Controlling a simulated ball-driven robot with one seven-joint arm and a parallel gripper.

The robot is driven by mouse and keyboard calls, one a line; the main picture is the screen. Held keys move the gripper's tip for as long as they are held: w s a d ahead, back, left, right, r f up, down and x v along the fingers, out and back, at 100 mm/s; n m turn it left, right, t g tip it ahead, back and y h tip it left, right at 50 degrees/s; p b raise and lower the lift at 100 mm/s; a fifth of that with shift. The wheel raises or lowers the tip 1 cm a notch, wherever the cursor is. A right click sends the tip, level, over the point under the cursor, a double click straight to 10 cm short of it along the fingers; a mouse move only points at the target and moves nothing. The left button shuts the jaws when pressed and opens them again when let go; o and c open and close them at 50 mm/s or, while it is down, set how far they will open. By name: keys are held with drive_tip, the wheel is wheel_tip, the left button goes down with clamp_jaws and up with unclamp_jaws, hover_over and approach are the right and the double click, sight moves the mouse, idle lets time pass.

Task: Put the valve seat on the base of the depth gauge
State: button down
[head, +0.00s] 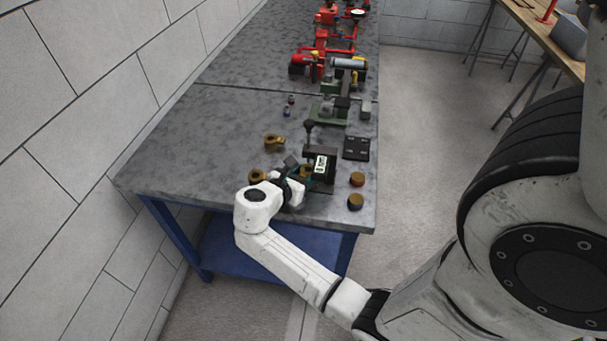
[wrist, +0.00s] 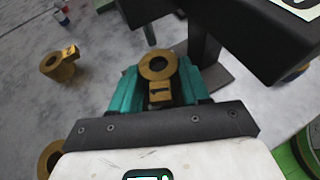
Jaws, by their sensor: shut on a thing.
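My gripper (wrist: 158,88) has teal fingers shut on a brass valve seat (wrist: 157,66), a ring with a tab marked 1. In the head view my gripper (head: 292,184) is at the near part of the bench, beside the depth gauge (head: 321,164), a dark stand with a lit display. In the wrist view the gauge's black head (wrist: 262,35) is at upper right, and its grey base (wrist: 213,76) lies just right of and beyond the held seat. The seat's ring is in front of the base's left part. I cannot tell whether they touch.
Two more brass pieces, one farther back (head: 274,141) and one near my wrist (head: 257,176), lie left of the gauge. Two round pieces (head: 356,179) (head: 355,201) stand near the bench's right edge. A black plate (head: 356,147) lies behind. The bench's left side is clear.

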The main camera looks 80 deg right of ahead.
drive_tip(key=shift+f, duration=0.1)
drive_tip(key=c, duration=0.8)
unclamp_jaws()
drive_tip(key=b+v, duration=0.1)
drive_tip(key=v, duration=1.1)
